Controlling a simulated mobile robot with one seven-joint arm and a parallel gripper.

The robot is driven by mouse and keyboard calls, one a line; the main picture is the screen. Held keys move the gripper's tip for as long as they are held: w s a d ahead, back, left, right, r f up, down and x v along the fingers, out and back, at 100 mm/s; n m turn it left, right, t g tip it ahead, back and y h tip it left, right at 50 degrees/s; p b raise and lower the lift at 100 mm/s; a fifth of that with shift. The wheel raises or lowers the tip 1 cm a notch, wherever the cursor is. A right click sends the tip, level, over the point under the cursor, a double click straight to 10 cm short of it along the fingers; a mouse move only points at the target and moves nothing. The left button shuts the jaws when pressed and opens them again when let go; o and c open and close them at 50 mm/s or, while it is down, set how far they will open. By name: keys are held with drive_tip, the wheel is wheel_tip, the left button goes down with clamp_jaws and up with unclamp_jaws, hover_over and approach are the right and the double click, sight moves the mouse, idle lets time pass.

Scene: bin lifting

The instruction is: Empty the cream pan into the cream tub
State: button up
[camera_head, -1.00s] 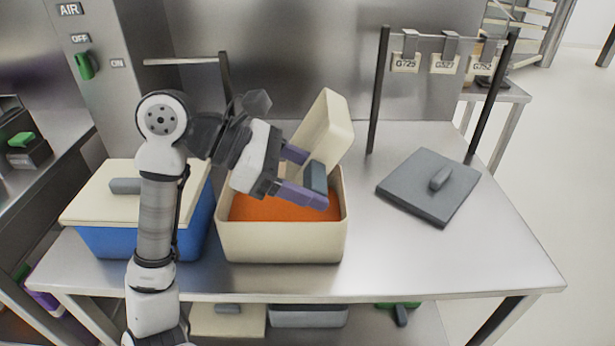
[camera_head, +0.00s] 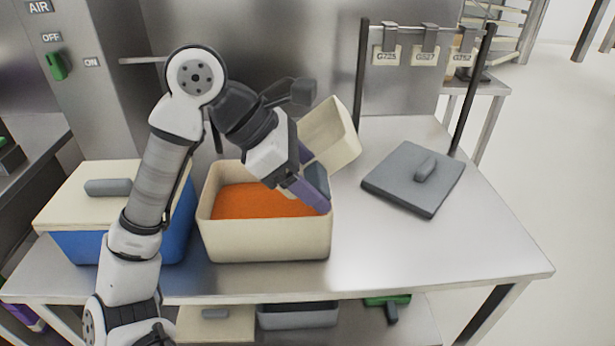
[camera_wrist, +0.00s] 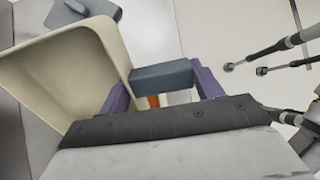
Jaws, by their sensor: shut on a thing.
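The cream pan (camera_head: 338,137) is tilted steeply in the air above the back right side of the cream tub (camera_head: 265,243). My gripper (camera_head: 314,180) is shut on the pan's grey-blue handle, which also shows between my purple fingers in the wrist view (camera_wrist: 163,77). The visible inside of the pan (camera_wrist: 62,82) looks bare in the wrist view; part of it is out of sight. The tub stands open on the table, with an orange fill (camera_head: 245,201) inside. My gripper hides the tub's back right corner.
A blue bin with a cream lid (camera_head: 85,205) stands just left of the tub. A grey lid (camera_head: 412,180) lies on the table to the right. A rack with hanging tags (camera_head: 425,55) stands behind it. The table's front right is clear.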

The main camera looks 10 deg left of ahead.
drive_tip(key=y, duration=0.1)
drive_tip(key=f+y, duration=0.1)
drive_tip(key=d+g+y, duration=0.1)
drive_tip(key=shift+w+f+y+b, duration=0.15)
drive_tip(key=shift+f+y+b, duration=0.15)
drive_tip(key=shift+y, duration=0.1)
drive_tip(key=shift+d+f+g+y, duration=0.1)
drive_tip(key=shift+f+g+y, duration=0.2)
drive_tip(key=shift+f+y, duration=0.5)
drive_tip(key=shift+d+f+g+y, duration=0.1)
drive_tip(key=shift+f+g+y, duration=0.25)
drive_tip(key=shift+y, duration=0.75)
